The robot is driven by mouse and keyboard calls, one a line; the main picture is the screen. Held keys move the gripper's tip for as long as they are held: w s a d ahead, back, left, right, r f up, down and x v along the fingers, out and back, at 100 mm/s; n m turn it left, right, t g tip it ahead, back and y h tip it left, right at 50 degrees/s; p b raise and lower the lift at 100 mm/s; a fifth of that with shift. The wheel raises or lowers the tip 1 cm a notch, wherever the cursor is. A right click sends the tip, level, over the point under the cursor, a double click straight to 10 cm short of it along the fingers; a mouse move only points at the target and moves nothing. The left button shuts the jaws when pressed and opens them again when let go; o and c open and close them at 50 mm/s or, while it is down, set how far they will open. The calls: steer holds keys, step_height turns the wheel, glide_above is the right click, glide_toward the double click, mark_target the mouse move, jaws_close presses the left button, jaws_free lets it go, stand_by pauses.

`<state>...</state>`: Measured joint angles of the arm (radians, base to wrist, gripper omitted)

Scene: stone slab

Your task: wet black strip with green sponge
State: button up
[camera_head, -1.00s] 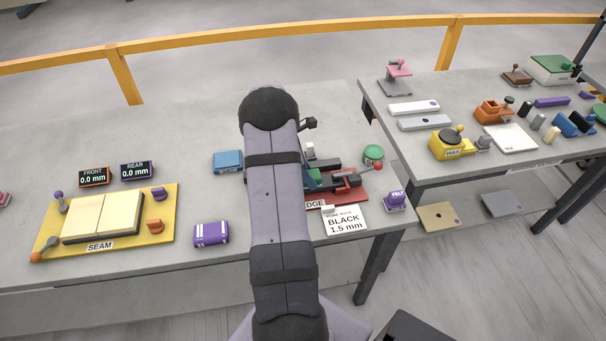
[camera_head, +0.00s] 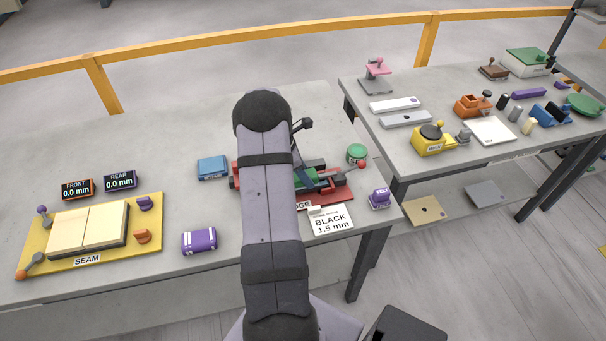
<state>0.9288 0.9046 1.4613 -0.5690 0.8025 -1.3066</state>
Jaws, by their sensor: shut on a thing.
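My gripper (camera_head: 304,179) is mostly hidden behind my own arm; a dark part of it shows over the red fixture marked EDGE (camera_head: 338,194). It is shut on what looks like the green sponge (camera_head: 326,175), a small green patch low against the fixture. Whether the sponge touches the black strip cannot be told. The strip itself cannot be made out among the dark parts of the fixture. A white card reading BLACK 1.5 mm (camera_head: 331,221) lies in front of the fixture.
A round green-topped pot (camera_head: 356,153) stands behind the fixture, a purple FELT block (camera_head: 380,198) to its right. A blue box (camera_head: 212,167), a purple block (camera_head: 199,241) and the yellow SEAM board (camera_head: 150,220) lie to the left. A second table (camera_head: 400,150) stands at right.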

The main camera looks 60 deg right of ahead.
steer(key=shift+w, duration=0.1)
steer(key=shift+w+a+f, duration=0.1)
steer(key=shift+w+a, duration=1.1)
steer(key=shift+a, duration=0.1)
steer(key=shift+w+a+p, duration=0.35)
steer(key=shift+w+a, duration=0.95)
steer(key=shift+s, duration=0.1)
steer(key=shift+s+d+p, duration=0.3)
steer(key=shift+s+d, duration=0.8)
steer(key=shift+d, duration=0.15)
steer(key=shift+s+d, duration=0.15)
